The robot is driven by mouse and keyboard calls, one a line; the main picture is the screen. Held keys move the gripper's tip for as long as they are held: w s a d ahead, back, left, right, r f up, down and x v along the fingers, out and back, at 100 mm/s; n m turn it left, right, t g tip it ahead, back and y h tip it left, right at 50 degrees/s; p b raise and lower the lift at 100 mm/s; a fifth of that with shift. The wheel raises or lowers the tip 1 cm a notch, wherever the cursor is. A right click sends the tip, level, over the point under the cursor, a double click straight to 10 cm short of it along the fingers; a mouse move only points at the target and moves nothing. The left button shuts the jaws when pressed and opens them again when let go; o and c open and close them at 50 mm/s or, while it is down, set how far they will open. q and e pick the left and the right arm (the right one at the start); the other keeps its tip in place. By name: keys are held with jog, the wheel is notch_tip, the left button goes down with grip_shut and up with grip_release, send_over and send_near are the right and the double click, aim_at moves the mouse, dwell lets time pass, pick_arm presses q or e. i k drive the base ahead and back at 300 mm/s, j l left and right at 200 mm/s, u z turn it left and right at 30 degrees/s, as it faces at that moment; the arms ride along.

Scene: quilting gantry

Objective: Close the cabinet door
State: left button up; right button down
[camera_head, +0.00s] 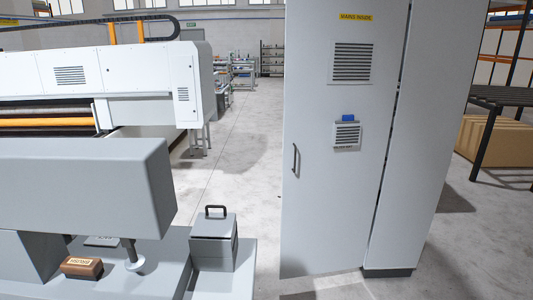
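A tall pale grey cabinet (425,150) stands right of centre in the head view. Its door (325,210) stands open, swung out to the left of the body, with a dark hinge-side gap between them. The door has a dark bar handle (295,160) near its left edge, a yellow "MAINS INSIDE" label (356,17), two louvred vents and a small blue item (348,118) at the lower vent. Its lower edge hangs above the floor. The cabinet's interior is hidden. Neither of my grippers shows in this view.
A grey machine beam (85,185) and base fill the lower left. On the base are a wooden brush (82,267) and a grey box with a handle (214,248). Clear concrete floor (245,130) runs left of the door. A dark rack (500,98) stands at right.

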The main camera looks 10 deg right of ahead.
aim_at(342, 58)
jog(key=l+u, duration=0.15)
jog(key=l, duration=1.05)
jog(key=i+l+z, duration=0.2)
jog(key=l+z, duration=0.2)
jog(key=l, duration=0.1)
